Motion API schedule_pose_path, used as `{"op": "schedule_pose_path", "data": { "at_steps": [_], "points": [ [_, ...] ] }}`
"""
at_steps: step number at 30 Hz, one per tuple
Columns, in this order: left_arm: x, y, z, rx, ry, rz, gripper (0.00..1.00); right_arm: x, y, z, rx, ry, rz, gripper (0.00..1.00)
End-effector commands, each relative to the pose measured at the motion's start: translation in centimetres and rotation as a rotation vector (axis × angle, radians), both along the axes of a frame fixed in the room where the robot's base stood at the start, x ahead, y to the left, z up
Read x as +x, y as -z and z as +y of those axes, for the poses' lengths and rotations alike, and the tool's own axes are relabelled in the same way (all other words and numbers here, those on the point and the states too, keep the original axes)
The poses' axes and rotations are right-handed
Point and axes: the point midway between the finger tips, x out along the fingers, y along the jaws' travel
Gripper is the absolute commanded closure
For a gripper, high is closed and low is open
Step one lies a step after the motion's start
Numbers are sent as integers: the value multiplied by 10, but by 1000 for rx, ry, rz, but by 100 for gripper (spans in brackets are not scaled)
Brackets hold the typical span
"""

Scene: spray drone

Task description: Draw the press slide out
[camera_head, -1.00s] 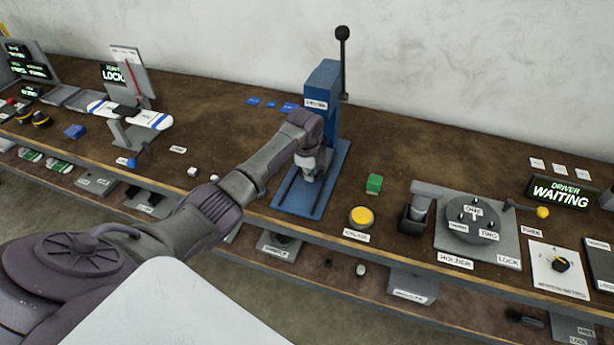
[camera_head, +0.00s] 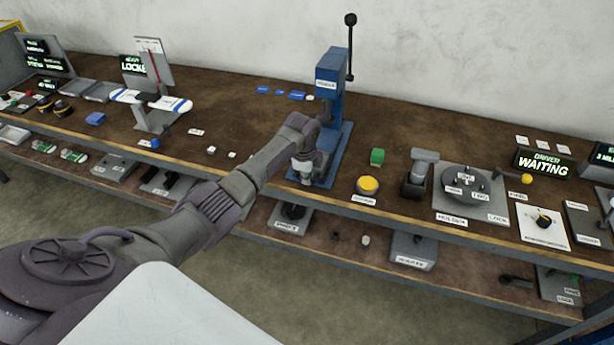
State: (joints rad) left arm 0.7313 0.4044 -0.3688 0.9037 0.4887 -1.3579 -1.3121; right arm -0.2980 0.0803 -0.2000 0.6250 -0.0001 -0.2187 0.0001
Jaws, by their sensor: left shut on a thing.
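The blue press (camera_head: 331,105) stands upright at the back middle of the bench, with a tall black lever (camera_head: 350,48) topped by a round knob. Its blue base (camera_head: 338,150) runs toward the bench's front edge. My left arm reaches in from the left. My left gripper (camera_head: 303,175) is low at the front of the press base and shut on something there. The gripper and wrist hide the press slide, so I cannot see the slide clearly. My right gripper is not in view.
Blue pieces (camera_head: 297,95) lie behind left. A lower shelf (camera_head: 340,240) runs under the bench (camera_head: 240,118).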

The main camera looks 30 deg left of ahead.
Motion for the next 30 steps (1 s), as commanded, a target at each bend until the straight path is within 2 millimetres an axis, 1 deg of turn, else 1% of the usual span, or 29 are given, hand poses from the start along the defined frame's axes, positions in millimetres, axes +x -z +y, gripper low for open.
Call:
{"op": "schedule_pose_path", "data": {
  "at_steps": [1,5,6,8,9,10,18,22,26,30],
  "points": [
    [-4,4,-1,-2,0,13,100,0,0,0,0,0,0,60],
    [-4,4,-1,-3,0,15,100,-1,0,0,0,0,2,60],
    [-4,4,-1,-3,0,16,83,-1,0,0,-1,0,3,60],
    [-4,5,-1,-3,0,15,73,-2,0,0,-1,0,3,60],
    [-4,5,-1,-3,0,15,67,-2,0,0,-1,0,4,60],
    [-4,4,-1,-2,0,14,63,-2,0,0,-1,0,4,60],
    [-2,2,-1,-1,0,8,63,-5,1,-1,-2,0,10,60],
    [-3,-5,0,-1,0,7,63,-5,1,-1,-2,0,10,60],
    [-7,-24,-1,0,2,4,63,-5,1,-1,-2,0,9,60],
    [-13,-55,-3,0,2,3,63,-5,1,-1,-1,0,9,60]
  ]
}}
